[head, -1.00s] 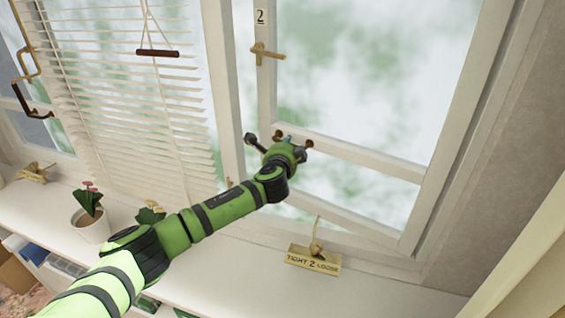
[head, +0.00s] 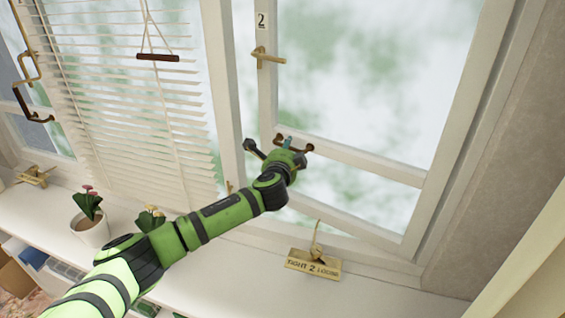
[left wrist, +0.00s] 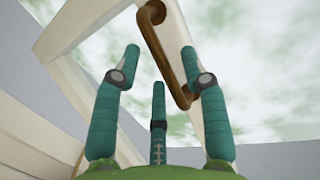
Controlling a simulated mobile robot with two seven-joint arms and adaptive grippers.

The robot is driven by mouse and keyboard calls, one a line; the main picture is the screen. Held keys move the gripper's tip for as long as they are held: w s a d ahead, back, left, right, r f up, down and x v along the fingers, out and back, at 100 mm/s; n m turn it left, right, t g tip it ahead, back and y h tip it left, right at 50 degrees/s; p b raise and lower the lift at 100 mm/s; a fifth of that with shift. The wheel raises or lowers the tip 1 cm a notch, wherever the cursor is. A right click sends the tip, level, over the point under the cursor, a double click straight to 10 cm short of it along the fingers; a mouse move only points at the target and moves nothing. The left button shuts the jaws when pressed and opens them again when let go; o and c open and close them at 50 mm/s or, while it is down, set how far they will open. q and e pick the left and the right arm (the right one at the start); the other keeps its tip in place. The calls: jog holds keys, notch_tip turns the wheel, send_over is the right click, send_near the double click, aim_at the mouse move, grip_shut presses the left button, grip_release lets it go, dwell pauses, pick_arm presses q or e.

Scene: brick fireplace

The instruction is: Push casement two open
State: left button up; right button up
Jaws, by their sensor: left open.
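Casement two (head: 267,102) is a white-framed window with a "2" label (head: 262,20) and a brass latch handle (head: 268,57) on its left stile. It stands ajar, with a gap between that stile and the fixed post to its left. A brown pull bar (head: 309,149) sits on its lower cross rail. My left gripper (head: 284,150) is open at this bar. In the left wrist view, the bar (left wrist: 165,50) runs between the green-teal fingers of the gripper (left wrist: 160,68), and its lower end is near the right finger. Contact cannot be told. My right gripper is out of view.
A brass stay with a "TIGHT 2 LOOSE" plate (head: 313,264) stands on the white sill below the casement. Potted plants (head: 89,220) and a slatted blind (head: 130,110) are to the left. A grey wall (head: 495,165) borders the right.

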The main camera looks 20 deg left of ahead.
pick_arm(q)
jog(key=v, duration=1)
jog(key=shift+s, duration=0.3)
